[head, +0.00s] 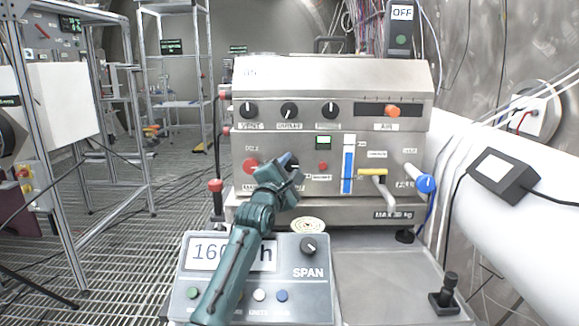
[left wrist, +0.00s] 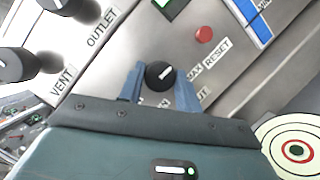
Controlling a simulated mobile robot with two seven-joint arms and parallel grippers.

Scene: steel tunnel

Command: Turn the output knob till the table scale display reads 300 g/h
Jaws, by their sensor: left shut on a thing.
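The output knob (left wrist: 160,74) is black with a white pointer line and sits on the steel panel, with MAX and a partly hidden label beside it. My left gripper (head: 285,164) reaches up to the panel, its blue fingers on either side of the knob, shut on it. In the head view the gripper mostly hides this knob. The table scale display (head: 203,252) stands in front of the machine; it shows 160 at the left and h at the right, the middle hidden by my left arm. My right gripper is not in view.
A red button (left wrist: 204,34) by RESET and a blue column gauge (head: 348,165) are right of the knob. The SPAN knob (head: 308,246) is on the scale. A round target (head: 308,226) lies behind it.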

